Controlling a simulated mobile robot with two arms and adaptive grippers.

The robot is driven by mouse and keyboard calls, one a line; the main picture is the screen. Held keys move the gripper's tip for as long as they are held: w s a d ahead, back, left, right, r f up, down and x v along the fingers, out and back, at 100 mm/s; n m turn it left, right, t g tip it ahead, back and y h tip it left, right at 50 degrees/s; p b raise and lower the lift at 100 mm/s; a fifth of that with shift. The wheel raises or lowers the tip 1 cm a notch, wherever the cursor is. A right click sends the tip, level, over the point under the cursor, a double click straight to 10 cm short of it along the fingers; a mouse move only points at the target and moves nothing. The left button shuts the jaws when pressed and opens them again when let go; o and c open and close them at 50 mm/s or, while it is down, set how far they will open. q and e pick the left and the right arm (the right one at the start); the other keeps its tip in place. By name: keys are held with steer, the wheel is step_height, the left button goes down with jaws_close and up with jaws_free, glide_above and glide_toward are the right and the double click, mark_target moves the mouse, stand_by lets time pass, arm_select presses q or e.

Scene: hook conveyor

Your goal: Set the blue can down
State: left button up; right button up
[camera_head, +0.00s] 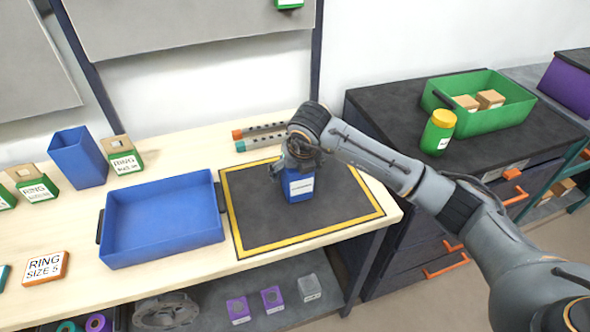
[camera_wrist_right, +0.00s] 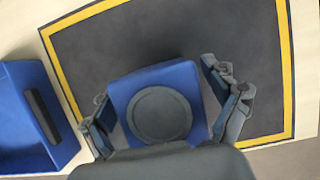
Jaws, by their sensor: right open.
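The blue can (camera_head: 299,187) stands upright on the dark mat (camera_head: 345,205) with the yellow border, on the wooden bench. My right gripper (camera_head: 297,165) is directly over it, coming in from the right. In the right wrist view the blue can (camera_wrist_right: 157,104) shows from above with its round grey lid. The fingers of my right gripper (camera_wrist_right: 165,105) are spread on both sides of it, with a visible gap at the right finger. Whether the left finger touches the can is hard to tell. My left gripper is not in view.
An empty blue tray (camera_head: 165,215) stands left of the mat. Two rods (camera_head: 262,136) lie behind the mat. A green jar with yellow lid (camera_head: 437,132) and a green crate (camera_head: 497,118) stand on the dark cabinet at right. The mat around the can is clear.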

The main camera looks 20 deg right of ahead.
steer(key=b+v, duration=0.1)
steer(key=v, duration=1.1)
steer(key=shift+r+b, duration=0.1)
steer(key=shift+b, duration=0.2)
